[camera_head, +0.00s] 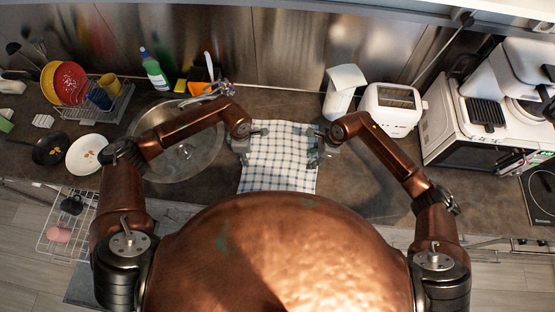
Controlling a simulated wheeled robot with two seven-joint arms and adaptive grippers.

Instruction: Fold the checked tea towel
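The checked tea towel (278,158) is white with dark blue lines. It lies spread on the counter in the middle, its near edge close to the counter's front edge. My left gripper (250,145) is at the towel's left edge, its fingers apart. My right gripper (313,148) is at the towel's right edge, its fingers also apart. Both grippers overlap the towel's sides in this view. I cannot tell whether they touch the cloth. The towel's near end is close to my own copper body.
A round sink (188,160) lies left of the towel, with a tap (222,90) behind it. A white toaster (393,108) and a white container (343,90) stand behind right. A dish rack (95,98), plate (86,153) and pan (50,150) are far left.

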